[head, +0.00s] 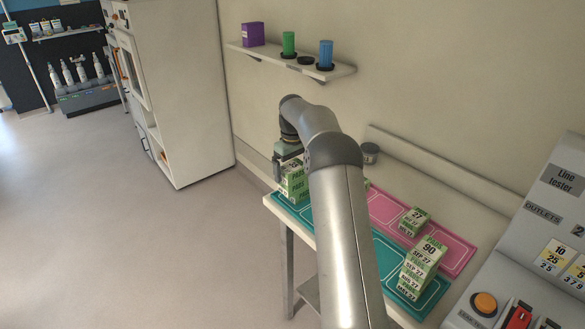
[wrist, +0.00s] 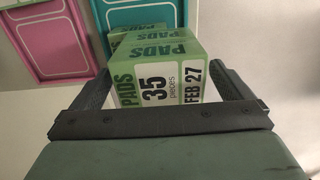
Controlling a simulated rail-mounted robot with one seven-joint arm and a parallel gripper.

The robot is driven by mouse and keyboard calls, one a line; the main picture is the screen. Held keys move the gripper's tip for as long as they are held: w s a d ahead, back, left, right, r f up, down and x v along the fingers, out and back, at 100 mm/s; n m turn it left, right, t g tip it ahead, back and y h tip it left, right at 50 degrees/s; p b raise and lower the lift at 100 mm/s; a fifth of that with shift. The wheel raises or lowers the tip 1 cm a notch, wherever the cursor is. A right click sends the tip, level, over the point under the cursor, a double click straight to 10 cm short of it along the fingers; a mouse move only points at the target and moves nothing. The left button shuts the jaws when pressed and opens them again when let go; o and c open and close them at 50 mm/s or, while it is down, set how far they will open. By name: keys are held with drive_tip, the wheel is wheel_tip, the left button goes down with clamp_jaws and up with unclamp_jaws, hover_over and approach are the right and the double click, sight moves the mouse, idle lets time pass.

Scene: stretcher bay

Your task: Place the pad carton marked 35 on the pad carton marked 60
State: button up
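The pad carton marked 35 (wrist: 158,85) is green and white and sits between the two fingers of my gripper (wrist: 160,68) in the wrist view. Both fingertips appear to touch its sides. In the head view my gripper (head: 288,163) is over the left end of the table, at green cartons (head: 295,186) on the teal mat. Another green carton (wrist: 138,28) shows partly behind the 35 carton in the wrist view. I cannot read a 60 on any carton. My arm hides the middle of the table.
A carton marked 90 (head: 428,250) tops a stack on the right teal mat (head: 436,293). A carton marked 27 (head: 415,220) is on the pink mat (head: 455,252). A shelf (head: 345,71) hangs above; a tester panel (head: 560,190) stands at right.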

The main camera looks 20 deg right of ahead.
sight(293, 166)
wheel_tip(293, 166, up, 12)
drive_tip(key=s+a+r, duration=0.3)
drive_tip(key=s+a, duration=0.3)
drive_tip(key=s, duration=0.1)
drive_tip(key=s+a+r, duration=0.3)
drive_tip(key=s+a, duration=0.4)
drive_tip(key=s+a+f+m, duration=0.1)
drive_tip(key=s+a+f, duration=0.1)
drive_tip(key=s, duration=0.7)
drive_tip(key=s+a+f+m, duration=0.1)
drive_tip(key=s+f, duration=0.4)
drive_tip(key=s, duration=0.5)
drive_tip(key=s+a+f+m+t, duration=0.1)
drive_tip(key=s+a+f, duration=0.2)
drive_tip(key=s, duration=0.7)
drive_tip(key=shift+a+f, duration=0.35)
drive_tip(key=shift+f, duration=0.4)
drive_tip(key=shift+s, duration=0.1)
